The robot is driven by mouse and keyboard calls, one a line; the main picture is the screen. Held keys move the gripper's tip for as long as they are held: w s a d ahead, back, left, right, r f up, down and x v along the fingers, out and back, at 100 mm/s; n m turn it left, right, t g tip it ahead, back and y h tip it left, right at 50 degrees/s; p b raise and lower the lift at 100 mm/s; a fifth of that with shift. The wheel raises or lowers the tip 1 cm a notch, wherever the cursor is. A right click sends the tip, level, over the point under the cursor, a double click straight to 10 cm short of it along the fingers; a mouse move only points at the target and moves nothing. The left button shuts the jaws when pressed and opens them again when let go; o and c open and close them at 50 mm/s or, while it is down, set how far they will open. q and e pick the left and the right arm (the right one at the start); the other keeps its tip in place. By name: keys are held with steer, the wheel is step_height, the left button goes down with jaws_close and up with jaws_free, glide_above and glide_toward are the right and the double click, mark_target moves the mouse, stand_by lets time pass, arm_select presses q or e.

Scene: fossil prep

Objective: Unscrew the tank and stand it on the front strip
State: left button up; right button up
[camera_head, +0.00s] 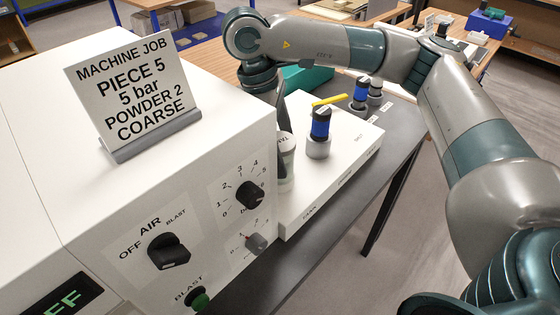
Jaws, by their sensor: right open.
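A pale grey-green cylinder with a lettered label, which looks like the tank (287,150), stands upright against the right side of the white machine (200,190). Its lower end is partly hidden by the machine, so I cannot tell how it is fixed. My right gripper (281,112) points down at the top of this cylinder, open. The arm and machine edge partly hide its fingers, and I cannot tell whether they touch the cylinder. A bare grey strip of table (290,262) runs in front of the white labelled board (335,185). My left gripper is out of view.
A blue-and-grey bottle (320,130) stands on the white board, with more (361,95) behind it and a yellow stick (328,100) nearby. A job sign (135,85) stands on the machine. Knobs (168,250) stick out of its front. A teal box (308,79) lies behind.

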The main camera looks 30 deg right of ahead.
steer(key=shift+p+v, duration=0.45)
steer(key=shift+v, duration=0.75)
steer(key=shift+s, duration=0.2)
steer(key=shift+d, duration=0.1)
